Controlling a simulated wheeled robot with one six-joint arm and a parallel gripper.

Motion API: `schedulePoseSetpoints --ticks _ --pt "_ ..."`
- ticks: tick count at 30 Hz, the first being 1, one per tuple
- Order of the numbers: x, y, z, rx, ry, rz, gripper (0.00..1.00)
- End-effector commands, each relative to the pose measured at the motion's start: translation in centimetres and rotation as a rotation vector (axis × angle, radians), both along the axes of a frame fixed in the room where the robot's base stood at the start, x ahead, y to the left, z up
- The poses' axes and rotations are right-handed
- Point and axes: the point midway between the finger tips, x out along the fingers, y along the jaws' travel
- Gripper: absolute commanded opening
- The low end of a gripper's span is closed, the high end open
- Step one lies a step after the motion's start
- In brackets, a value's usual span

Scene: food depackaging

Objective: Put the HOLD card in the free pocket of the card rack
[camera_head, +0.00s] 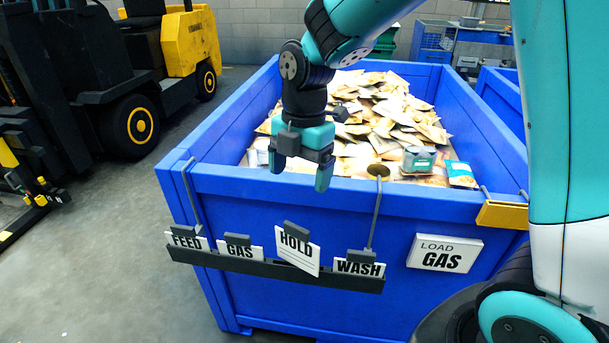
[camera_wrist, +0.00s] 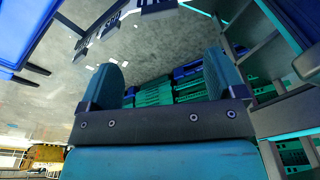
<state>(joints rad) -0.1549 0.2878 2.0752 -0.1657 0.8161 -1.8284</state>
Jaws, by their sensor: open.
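The HOLD card (camera_head: 298,250) is white with a dark grip tab on top. It sits tilted at the dark card rack (camera_head: 270,268), between the GAS card (camera_head: 238,249) and the WASH card (camera_head: 358,267). It stands higher than its neighbours, and its lower part overlaps the rack's front wall; whether it is in a pocket I cannot tell. The FEED card (camera_head: 187,240) is at the left end. My gripper (camera_head: 301,168) is open and empty above the rack, apart from the HOLD card. Its two fingers also show in the wrist view (camera_wrist: 164,85), with nothing between them.
The rack hangs by hooks on the front of a blue bin (camera_head: 330,192) full of packets (camera_head: 385,115). A LOAD GAS sign (camera_head: 445,253) is on the bin front, and a yellow holder (camera_head: 503,214) hangs at right. A forklift (camera_head: 125,80) stands left; the floor before it is clear.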

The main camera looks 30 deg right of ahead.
Motion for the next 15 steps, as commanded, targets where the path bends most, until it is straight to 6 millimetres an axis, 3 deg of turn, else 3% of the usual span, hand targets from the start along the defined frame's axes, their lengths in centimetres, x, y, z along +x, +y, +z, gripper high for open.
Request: schedulePoseSetpoints --ticks 5,9,15 --pt "-3.1 1.3 2.2 0.03 0.008 -0.244 0.89" --pt "-7.9 3.1 4.3 0.082 0.053 -0.617 0.89" --pt "-14.8 4.9 5.9 0.144 0.178 -1.123 0.89"
